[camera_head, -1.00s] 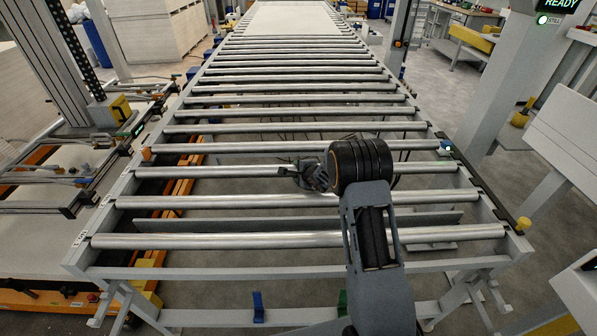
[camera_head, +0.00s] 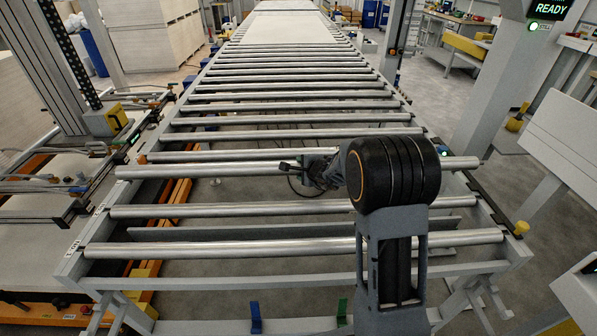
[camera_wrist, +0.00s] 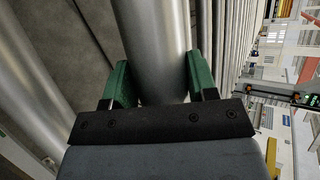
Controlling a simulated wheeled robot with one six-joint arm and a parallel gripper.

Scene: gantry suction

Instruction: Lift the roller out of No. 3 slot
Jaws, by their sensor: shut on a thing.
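The held roller (camera_head: 220,169), a long bright metal cylinder, is third from the near end of the conveyor in the head view. It is raised above the frame, its ends reaching out over both side rails, and it looks nearly level. My gripper (camera_head: 287,168) is shut on it near its middle. In the wrist view the roller (camera_wrist: 152,35) runs between the two green fingers of my gripper (camera_wrist: 153,85), one on each side. The No. 3 slot itself is not clearly visible.
Two nearer rollers (camera_head: 180,249) (camera_head: 240,210) lie in the conveyor frame, with a grey crossbar between them. Several more rollers (camera_head: 290,134) continue behind towards a white board (camera_head: 280,28). A pillar with a lit READY sign (camera_head: 549,7) stands at the right.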

